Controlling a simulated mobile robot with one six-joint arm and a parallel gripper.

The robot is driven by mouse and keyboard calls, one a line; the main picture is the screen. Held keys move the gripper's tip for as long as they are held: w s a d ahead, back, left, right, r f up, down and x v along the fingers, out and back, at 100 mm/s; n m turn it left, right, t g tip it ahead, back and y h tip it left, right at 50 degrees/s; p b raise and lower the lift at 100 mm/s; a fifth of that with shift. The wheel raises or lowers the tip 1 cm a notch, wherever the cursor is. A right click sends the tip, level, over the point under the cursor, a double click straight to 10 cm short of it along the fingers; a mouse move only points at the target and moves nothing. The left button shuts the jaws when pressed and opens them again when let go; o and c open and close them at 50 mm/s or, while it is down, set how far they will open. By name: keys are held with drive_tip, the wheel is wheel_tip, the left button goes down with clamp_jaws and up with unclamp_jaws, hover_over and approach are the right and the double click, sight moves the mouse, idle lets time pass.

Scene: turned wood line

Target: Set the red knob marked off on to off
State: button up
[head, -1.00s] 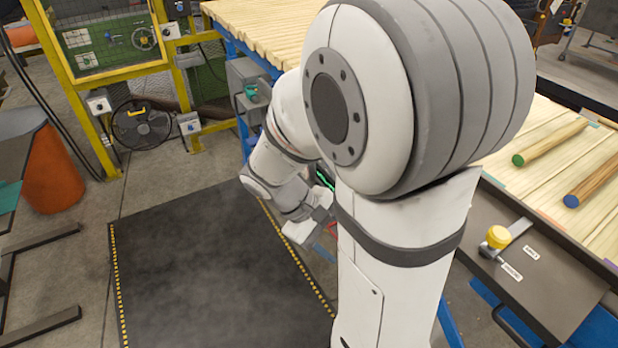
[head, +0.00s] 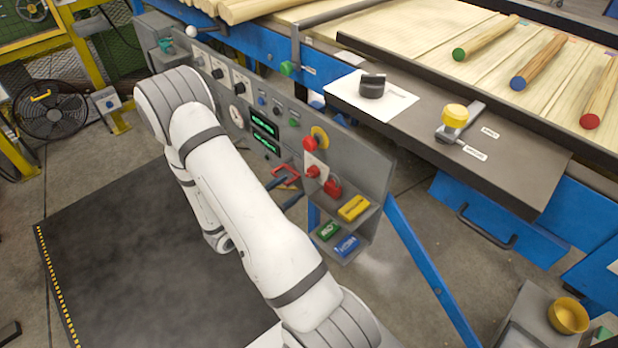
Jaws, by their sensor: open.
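A red knob (head: 312,171) sits on a white plate on the grey control panel (head: 372,165). Its markings are too small to read, so I cannot tell its setting. A red mushroom-shaped button (head: 310,144) on a yellow plate is just above it. Another red part (head: 333,188) is just below right of the knob. My arm stretches across the left and middle of the head view, left of these controls. My gripper is not visible; the lower end of the arm is hidden behind its nearer link.
Yellow, green and blue blocks (head: 354,208) lie on a small shelf under the panel. Red and blue tool handles (head: 285,177) are left of the knob. A blue leg (head: 430,265) slants down to the right. A dark mat (head: 110,250) covers the floor at left.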

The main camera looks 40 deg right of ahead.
sight(308, 175)
drive_tip(key=d, duration=0.7)
drive_tip(key=shift+w+d, duration=0.15)
drive_tip(key=shift+w, duration=0.1)
drive_tip(key=shift+c, duration=0.4)
